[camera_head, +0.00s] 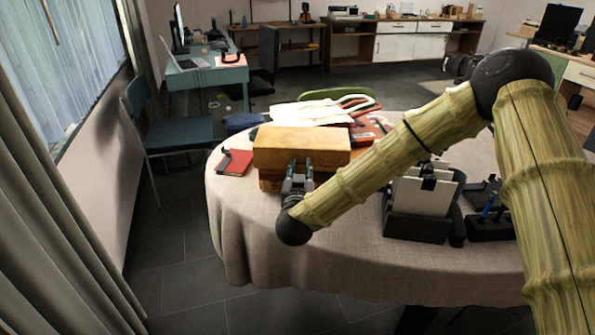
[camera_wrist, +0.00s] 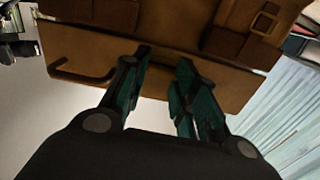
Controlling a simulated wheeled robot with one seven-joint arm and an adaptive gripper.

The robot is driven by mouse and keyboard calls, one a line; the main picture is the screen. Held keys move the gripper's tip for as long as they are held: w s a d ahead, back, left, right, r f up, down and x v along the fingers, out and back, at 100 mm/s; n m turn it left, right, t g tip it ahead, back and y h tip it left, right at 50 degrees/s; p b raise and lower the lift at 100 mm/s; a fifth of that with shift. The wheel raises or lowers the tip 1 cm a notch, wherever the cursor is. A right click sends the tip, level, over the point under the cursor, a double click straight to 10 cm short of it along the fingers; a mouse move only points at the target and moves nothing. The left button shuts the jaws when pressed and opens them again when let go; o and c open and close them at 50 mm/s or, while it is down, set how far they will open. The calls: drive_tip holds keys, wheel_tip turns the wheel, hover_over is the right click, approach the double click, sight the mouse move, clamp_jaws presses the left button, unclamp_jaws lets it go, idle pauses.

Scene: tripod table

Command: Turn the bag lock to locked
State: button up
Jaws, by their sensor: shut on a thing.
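The brown leather bag (camera_head: 302,148) lies near the left end of the cloth-covered table. In the wrist view its front (camera_wrist: 215,78) fills the top, with a metal buckle (camera_wrist: 264,20) on a strap at upper right and a brown handle-like bar (camera_wrist: 84,74) at left. My gripper (camera_head: 298,170) is at the bag's near face. In the wrist view its two green-and-black fingers (camera_wrist: 165,58) reach onto the bag's front with a gap between them, shut on a part of it. I cannot make out the lock or its position; the fingers and low light hide detail there.
A red notebook (camera_head: 234,162) lies left of the bag on the table (camera_head: 270,235). A black holder (camera_head: 418,222) with papers stands to the right, beside a pen tray (camera_head: 490,225). A chair (camera_head: 180,135) stands at left.

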drive_tip(key=m+b, duration=0.1)
drive_tip(key=m, duration=0.3)
drive_tip(key=shift+d+m, duration=0.15)
drive_tip(key=shift+m, duration=0.15)
drive_tip(key=shift+c, duration=0.2)
drive_tip(key=m+b, duration=0.2)
drive_tip(key=m, duration=0.2)
drive_tip(key=shift+f, duration=0.15)
drive_tip(key=m+b, duration=0.2)
drive_tip(key=m, duration=0.3)
drive_tip(key=shift+m, duration=0.3)
drive_tip(key=shift+m+b, duration=0.8)
drive_tip(key=shift+m, duration=0.8)
drive_tip(key=o, duration=1)
drive_tip(key=shift+o, duration=0.2)
drive_tip(key=s, duration=1.2)
drive_tip(key=shift+a, duration=0.35)
